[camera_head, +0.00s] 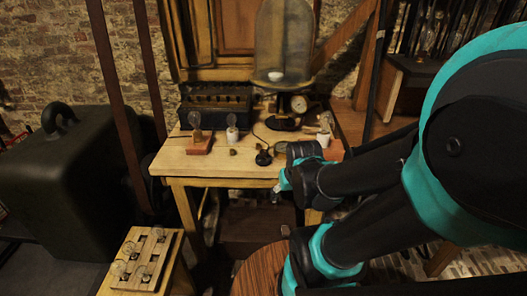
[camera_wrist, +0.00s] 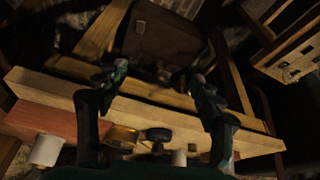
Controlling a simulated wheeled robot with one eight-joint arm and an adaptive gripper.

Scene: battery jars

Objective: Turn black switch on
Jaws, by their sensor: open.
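A small black switch (camera_head: 263,158) sits on the wooden table (camera_head: 225,168) near its front edge. In the wrist view, a small dark round thing (camera_wrist: 158,135) that looks like this switch shows low in the middle, between the finger bases. A brass-coloured piece (camera_wrist: 122,137) is just left of it. My gripper (camera_head: 285,181) is at the table's front edge, to the right of the switch and apart from it in the head view. In the wrist view my gripper (camera_wrist: 155,84) has its two fingers spread wide with nothing between the tips. My arm hides the table's right part.
A bulb on a reddish block (camera_head: 200,146) and a bulb on a white base (camera_head: 232,134) stand left of the switch. A glass bell jar (camera_head: 283,45) stands behind. A rack of bulbs (camera_head: 140,262) is at front left. A round wooden top (camera_head: 262,268) is below my arm.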

